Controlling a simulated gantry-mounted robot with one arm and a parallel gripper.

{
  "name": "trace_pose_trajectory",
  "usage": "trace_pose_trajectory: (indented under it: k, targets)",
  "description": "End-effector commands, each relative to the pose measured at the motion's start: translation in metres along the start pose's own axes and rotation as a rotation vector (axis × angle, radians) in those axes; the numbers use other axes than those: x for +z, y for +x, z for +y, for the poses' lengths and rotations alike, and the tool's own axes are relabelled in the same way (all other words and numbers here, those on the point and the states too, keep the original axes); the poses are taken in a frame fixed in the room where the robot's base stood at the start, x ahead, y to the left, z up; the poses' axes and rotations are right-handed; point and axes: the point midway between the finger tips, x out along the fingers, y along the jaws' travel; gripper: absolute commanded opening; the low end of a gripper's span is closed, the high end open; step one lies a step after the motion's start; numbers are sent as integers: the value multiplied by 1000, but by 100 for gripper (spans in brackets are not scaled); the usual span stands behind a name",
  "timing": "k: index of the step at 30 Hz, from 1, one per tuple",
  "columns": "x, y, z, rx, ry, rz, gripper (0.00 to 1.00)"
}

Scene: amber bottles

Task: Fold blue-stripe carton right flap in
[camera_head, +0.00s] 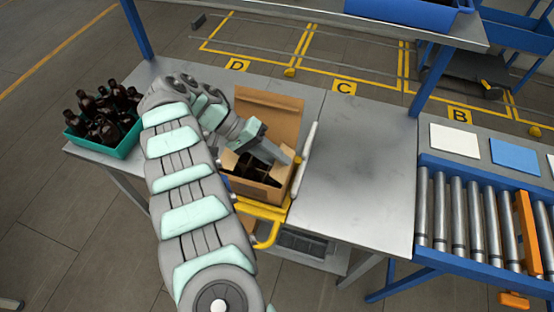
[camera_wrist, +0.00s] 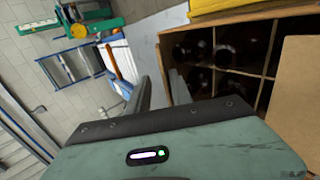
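The open brown carton (camera_head: 262,192) stands on the bench, its tall back flap (camera_head: 268,112) upright. A narrow brown panel (camera_head: 299,176) shows along its right side; it looks like the right flap, angled outward, partly hidden by my gripper. A small blue patch shows at the carton's left, but I cannot tell whether it is the stripe. My gripper (camera_head: 284,157) is over the carton's right part. Dark bottles (camera_wrist: 225,54) stand in the divided cells, and a flap (camera_wrist: 298,85) shows at right.
A teal crate (camera_head: 122,148) of amber bottles stands at the left of the bench. A yellow frame (camera_head: 268,211) lies under the carton, with a white bar (camera_head: 305,158) at its right. The steel bench top (camera_head: 355,180) right of it is clear. A roller conveyor (camera_head: 470,220) lies farther right.

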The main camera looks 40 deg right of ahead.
Motion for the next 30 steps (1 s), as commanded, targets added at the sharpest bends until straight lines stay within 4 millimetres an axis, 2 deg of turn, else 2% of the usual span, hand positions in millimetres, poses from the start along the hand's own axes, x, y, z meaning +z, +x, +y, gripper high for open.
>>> trace_pose_trajectory:
  k: [8, 19, 30]
  targets:
    - [0, -35, 43, -3, -1, 0, 26]
    - [-1, -88, 116, 2, 1, -2, 26]
    - [0, -114, 147, 1, -1, -1, 26]
